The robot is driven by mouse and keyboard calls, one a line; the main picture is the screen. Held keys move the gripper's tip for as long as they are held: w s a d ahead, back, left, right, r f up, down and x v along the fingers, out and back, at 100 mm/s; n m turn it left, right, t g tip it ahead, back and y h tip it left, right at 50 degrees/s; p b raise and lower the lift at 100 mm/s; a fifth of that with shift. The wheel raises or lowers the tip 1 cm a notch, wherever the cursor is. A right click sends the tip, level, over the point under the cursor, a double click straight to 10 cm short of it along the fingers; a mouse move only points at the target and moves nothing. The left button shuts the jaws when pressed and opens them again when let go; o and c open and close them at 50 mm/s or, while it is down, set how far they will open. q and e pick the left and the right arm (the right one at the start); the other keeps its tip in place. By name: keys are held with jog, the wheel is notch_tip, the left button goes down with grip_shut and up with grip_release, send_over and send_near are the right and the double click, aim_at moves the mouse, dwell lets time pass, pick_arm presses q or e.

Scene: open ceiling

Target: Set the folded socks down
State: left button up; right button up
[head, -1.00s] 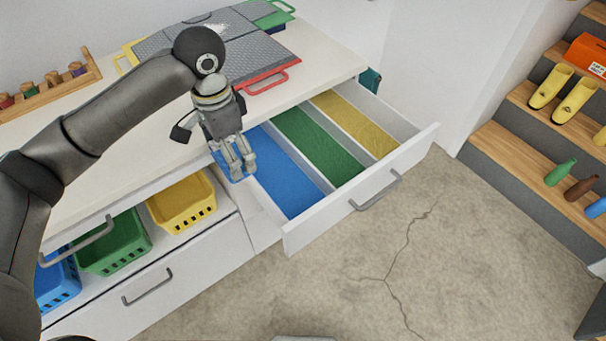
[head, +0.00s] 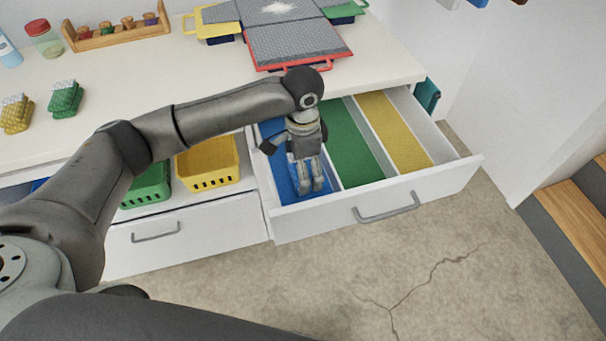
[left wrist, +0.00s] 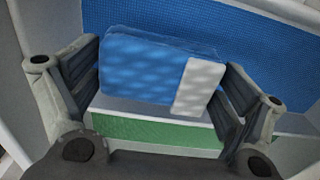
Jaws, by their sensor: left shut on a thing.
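The folded socks (left wrist: 150,68) are blue with a white band. In the left wrist view they sit between the two fingers of my left gripper (left wrist: 160,85), which is shut on them. In the head view my left gripper (head: 312,190) points down at the blue-lined compartment (head: 274,128) of the open drawer (head: 375,200), near its front end. The socks are hidden behind the gripper there, and I cannot tell whether they touch the compartment floor. My right gripper is not in view.
Green (head: 345,142) and yellow (head: 392,130) compartments lie right of the blue one, behind low dividers. Folded yellow socks (head: 16,114) and green socks (head: 65,99) rest on the countertop (head: 130,80). A yellow basket (head: 208,165) stands on the shelf left of the drawer.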

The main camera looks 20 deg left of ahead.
pick_arm(q)
notch_tip(320, 180, down, 3)
jog(key=shift+f, duration=0.35)
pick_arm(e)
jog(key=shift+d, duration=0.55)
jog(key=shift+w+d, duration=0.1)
pick_arm(q)
jog(key=o, duration=0.7)
jog(key=shift+f, duration=0.15)
notch_tip(320, 180, up, 12)
jog(key=shift+r, duration=0.2)
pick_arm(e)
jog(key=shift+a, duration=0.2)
pick_arm(q)
jog(key=shift+s+f, duration=0.1)
